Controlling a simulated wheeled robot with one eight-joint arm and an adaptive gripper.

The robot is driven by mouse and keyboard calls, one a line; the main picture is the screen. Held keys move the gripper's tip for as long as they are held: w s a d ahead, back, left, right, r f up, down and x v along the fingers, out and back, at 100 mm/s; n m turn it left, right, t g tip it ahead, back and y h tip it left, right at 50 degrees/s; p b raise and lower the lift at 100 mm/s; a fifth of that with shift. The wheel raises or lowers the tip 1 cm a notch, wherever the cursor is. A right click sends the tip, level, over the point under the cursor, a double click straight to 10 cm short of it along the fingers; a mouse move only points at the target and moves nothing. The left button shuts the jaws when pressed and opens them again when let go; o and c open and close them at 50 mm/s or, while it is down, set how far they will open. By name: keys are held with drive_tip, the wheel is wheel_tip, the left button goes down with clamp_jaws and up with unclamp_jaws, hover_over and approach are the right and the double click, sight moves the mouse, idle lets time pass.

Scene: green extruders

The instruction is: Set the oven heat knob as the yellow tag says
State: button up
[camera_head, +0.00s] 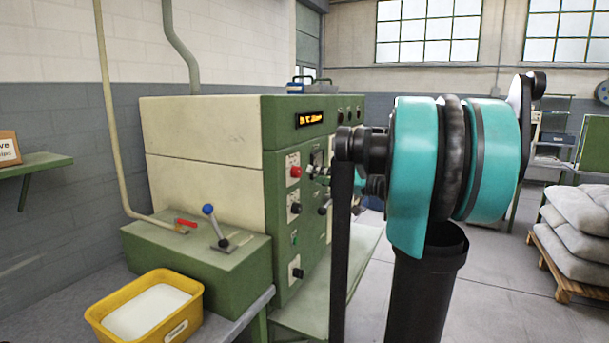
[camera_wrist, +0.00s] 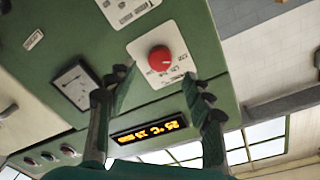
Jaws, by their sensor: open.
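The green machine (camera_head: 282,235) has a front panel with a red knob (camera_head: 295,171) on a white plate and black knobs (camera_head: 295,208) (camera_head: 297,273) below it. In the wrist view, turned upside down, the red knob (camera_wrist: 161,58) appears between the two spread fingers of my gripper (camera_wrist: 157,84). The fingers are open and empty; I cannot tell whether their tips reach the knob's depth. I cannot make out a yellow tag or which knob is the oven heat.
An orange-lettered display (camera_head: 309,118) and a dial gauge (camera_wrist: 74,84) are on the panel. A green box with a blue-topped lever (camera_head: 213,222) and a yellow bin (camera_head: 178,332) stand at left. Sacks on a pallet (camera_head: 578,285) are at right; the floor between is clear.

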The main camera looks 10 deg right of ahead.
sight(300, 172)
drive_tip(key=shift+x, duration=2.7)
drive_tip(key=shift+c, duration=0.3)
drive_tip(key=c, duration=1.1)
drive_tip(key=m, duration=0.4)
drive_tip(key=shift+m+g, duration=0.3)
drive_tip(key=shift+m, duration=1.4)
